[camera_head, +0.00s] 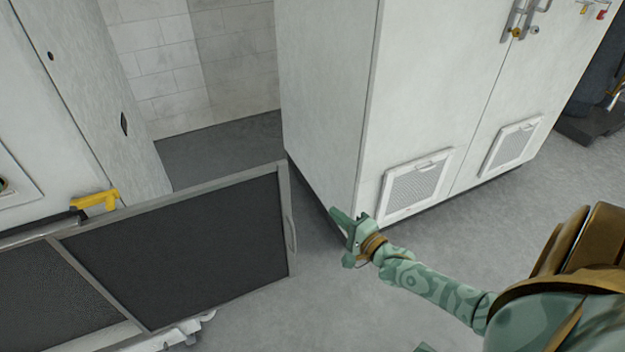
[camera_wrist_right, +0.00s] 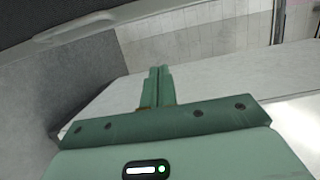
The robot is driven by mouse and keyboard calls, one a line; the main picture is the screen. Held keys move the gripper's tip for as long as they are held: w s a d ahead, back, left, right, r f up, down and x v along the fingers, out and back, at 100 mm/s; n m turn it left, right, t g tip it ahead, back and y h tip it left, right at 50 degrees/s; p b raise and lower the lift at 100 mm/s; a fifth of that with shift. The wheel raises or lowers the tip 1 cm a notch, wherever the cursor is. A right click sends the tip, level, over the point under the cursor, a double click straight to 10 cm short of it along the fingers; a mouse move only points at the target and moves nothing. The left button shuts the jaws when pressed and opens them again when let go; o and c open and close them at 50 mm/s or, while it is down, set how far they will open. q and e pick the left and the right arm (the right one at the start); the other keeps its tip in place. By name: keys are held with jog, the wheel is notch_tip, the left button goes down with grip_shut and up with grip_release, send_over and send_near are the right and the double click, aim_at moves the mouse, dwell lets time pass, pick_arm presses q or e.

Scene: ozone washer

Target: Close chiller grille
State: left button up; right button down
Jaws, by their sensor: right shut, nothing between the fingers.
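The chiller grille (camera_head: 180,255) is a dark mesh panel in a grey frame at the lower left of the head view. It stands swung out from the white unit at left, with its free edge and a slim handle (camera_head: 291,235) towards the right. My right gripper (camera_head: 338,215) is shut and empty, to the right of that handle with a gap between. My left gripper is not in view.
A tall white cabinet (camera_head: 320,90) with two vented doors stands just behind my right gripper. A yellow latch-like part (camera_head: 97,201) sits above the grille's frame. Another dark mesh panel (camera_head: 45,300) lies at far left. Grey floor (camera_head: 300,305) is clear in front.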

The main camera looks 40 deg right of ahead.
pick_arm(q)
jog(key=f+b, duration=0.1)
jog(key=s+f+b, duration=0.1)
jog(key=b, duration=0.1)
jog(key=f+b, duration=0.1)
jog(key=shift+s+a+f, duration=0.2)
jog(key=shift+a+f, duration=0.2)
pick_arm(e)
jog(key=w+a, duration=0.4)
jog(key=w, duration=0.6)
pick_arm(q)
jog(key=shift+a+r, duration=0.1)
pick_arm(e)
jog(key=shift+w+a+f, duration=0.1)
jog(key=shift+w+a, duration=0.05)
